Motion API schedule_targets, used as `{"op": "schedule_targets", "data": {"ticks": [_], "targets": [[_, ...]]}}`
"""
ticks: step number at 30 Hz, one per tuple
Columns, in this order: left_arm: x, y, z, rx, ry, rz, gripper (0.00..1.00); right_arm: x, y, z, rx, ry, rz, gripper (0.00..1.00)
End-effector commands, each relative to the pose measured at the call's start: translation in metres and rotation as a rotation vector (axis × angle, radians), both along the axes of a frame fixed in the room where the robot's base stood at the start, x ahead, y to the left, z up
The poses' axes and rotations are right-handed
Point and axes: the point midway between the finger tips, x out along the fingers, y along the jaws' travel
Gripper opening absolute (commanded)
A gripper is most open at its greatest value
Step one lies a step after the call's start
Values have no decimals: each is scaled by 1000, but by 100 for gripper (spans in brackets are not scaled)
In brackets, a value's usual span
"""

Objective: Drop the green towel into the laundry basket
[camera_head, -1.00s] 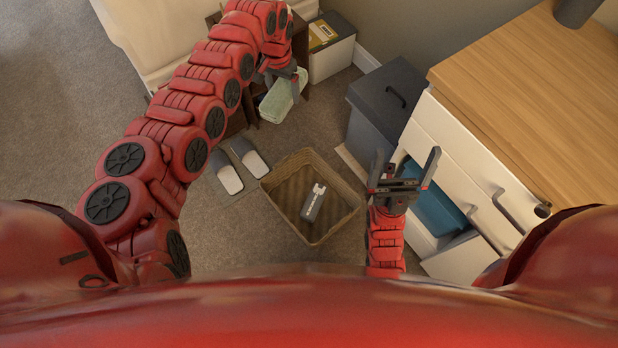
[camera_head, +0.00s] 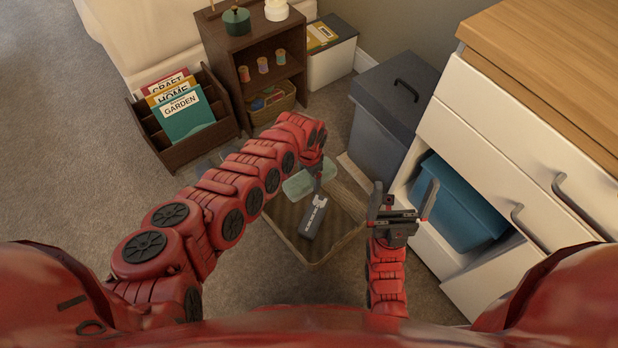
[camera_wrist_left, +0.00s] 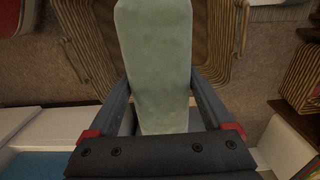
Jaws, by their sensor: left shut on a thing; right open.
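The folded pale green towel (camera_head: 299,185) is held by my left gripper (camera_head: 316,178) above the far side of the wicker laundry basket (camera_head: 338,243). In the left wrist view the towel (camera_wrist_left: 152,55) lies between the two fingers, with the basket's woven wall (camera_wrist_left: 95,40) behind it. My left arm hides part of the basket's left side. A dark grey and white object (camera_head: 313,216) lies inside the basket. My right gripper (camera_head: 403,200) is open and empty beside the basket's right side.
A dark lidded bin (camera_head: 385,115) stands behind the basket. The white drawer unit (camera_head: 490,125) with a blue container (camera_head: 462,205) is on the right. A brown shelf (camera_head: 238,75) and a magazine rack (camera_head: 160,145) stand at the back left. Carpet at left is clear.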

Motion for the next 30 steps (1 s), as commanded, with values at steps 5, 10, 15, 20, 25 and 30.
{"op": "schedule_targets", "data": {"ticks": [5, 10, 15, 20, 25, 30], "targets": [[1, 0, -29, -1, -2, 1, 20, 0, 0, -30, 0, 0, 0, 100], [1, 0, -45, -2, -3, 2, 20, -3, 0, -44, -21, -15, -2, 100], [1, 0, -46, -1, -2, 2, 20, -4, -1, -45, -27, -21, -3, 100], [1, 0, -45, 0, -1, 2, 86, -4, -1, -44, -27, -21, -3, 100], [0, 0, -45, -1, -1, 2, 100, -4, 0, -44, -27, -21, -3, 100], [0, 0, -43, -1, -1, 2, 100, -4, 0, -42, -26, -20, -3, 100]]}}
